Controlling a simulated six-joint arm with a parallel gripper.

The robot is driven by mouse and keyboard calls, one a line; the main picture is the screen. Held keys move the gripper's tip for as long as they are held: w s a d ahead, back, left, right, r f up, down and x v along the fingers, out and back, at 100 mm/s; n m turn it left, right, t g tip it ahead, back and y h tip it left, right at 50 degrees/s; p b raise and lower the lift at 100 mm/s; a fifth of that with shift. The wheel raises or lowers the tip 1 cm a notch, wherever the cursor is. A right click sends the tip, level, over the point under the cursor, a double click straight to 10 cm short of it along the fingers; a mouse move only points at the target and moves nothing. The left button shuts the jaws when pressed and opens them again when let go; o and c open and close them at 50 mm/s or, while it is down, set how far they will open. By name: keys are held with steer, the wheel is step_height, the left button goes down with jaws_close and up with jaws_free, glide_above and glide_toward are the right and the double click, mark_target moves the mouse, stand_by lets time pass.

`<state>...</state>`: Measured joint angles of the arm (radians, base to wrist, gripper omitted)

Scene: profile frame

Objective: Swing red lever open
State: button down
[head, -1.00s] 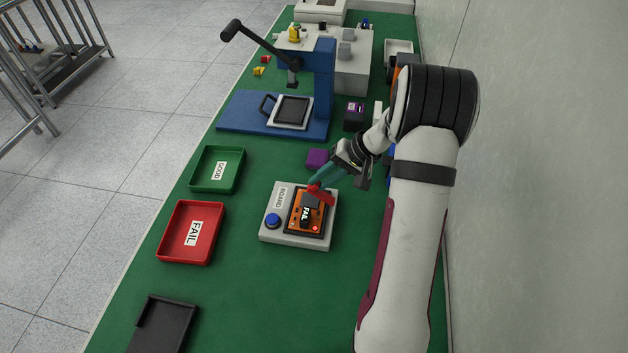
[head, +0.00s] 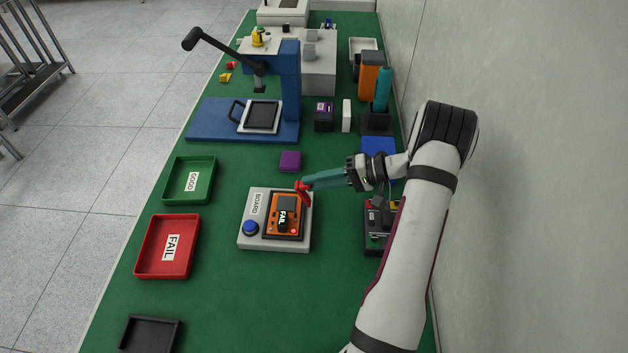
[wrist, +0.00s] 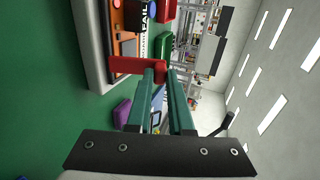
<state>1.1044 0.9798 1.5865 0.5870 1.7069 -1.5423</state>
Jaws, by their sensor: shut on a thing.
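The red lever (head: 303,197) is at the upper right corner of the grey fixture (head: 250,225) labelled BOARD. It stands at the board's right edge and shows in the wrist view (wrist: 130,65) as a red bar ending in a raised knob. An orange board (head: 285,230) with a black FAIL display sits in the fixture. My gripper (head: 302,185) reaches in from the right with teal fingers, shut on the lever's raised end. In the wrist view, the fingertips (wrist: 160,75) meet the red knob. The fingers partly hide the lever's grip.
A blue button (head: 250,228) is on the fixture's left. A purple block (head: 290,161) lies behind it. A green GOOD tray (head: 180,201) and a red FAIL tray (head: 144,260) stand left. A blue press (head: 290,80) stands farther back. Green mat is clear in front of the fixture.

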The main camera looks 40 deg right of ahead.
stand_by(0.4)
steer(key=c, duration=0.8)
jaws_free()
